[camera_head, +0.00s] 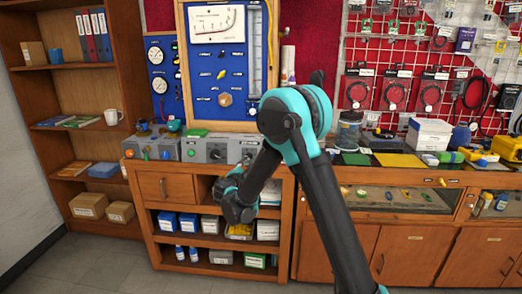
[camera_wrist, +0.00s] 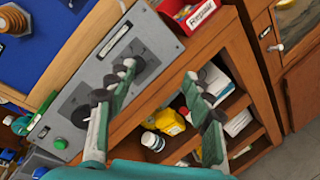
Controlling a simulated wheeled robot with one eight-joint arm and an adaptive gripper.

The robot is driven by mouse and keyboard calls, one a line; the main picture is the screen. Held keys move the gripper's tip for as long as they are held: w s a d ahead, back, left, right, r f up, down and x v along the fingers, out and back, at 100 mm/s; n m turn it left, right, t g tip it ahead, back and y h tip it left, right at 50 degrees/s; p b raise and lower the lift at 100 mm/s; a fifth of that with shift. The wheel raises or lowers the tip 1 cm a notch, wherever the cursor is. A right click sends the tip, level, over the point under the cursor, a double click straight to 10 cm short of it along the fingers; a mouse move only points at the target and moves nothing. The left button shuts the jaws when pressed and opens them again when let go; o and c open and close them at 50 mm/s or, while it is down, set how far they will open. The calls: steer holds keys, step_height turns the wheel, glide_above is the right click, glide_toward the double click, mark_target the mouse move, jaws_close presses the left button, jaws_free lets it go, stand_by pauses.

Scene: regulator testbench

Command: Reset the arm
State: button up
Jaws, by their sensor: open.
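My arm reaches up from the bottom of the head view, bends at a teal elbow, and comes down to the left. My gripper (camera_head: 232,200) hangs in front of the wooden bench's open shelves, below the grey control boxes (camera_head: 216,148). In the wrist view my gripper (camera_wrist: 160,78) has its two teal fingers with dark pads spread apart, with nothing between them. Beyond the fingers, the grey control panel (camera_wrist: 75,100) with black knobs shows at a slant. Part of the bench front is hidden behind my arm in the head view.
The shelf holds a yellow container (camera_wrist: 170,122) and a white bottle (camera_wrist: 152,141). A red box (camera_wrist: 192,14) sits beside the control panel. A blue gauge board (camera_head: 218,90) stands behind the bench. A bookcase (camera_head: 42,110) is at left; the floor (camera_head: 95,262) in front is clear.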

steer(key=s+d+f+m+g+h, duration=0.1)
steer(key=s+d+m+g, duration=0.4)
steer(key=d, duration=0.8)
steer(key=s+d+f+m+g, duration=0.1)
steer(key=s+d+m+g, duration=0.1)
steer(key=s+d+m, duration=0.75)
steer(key=s+d+f+m+g+y, duration=0.1)
steer(key=s+d+f+m, duration=0.1)
steer(key=s, duration=0.6)
steer(key=s+d+f+m+g+y, duration=0.2)
steer(key=s+d+f+m, duration=0.1)
steer(key=s, duration=0.5)
steer(key=s+d+f+m+g+y, duration=0.1)
steer(key=s+d+f+m+y, duration=0.1)
steer(key=s, duration=0.6)
steer(key=shift+s+d+f+m+g, duration=0.15)
steer(key=shift+d+f+m+g, duration=0.25)
steer(key=shift+d+f+m, duration=0.25)
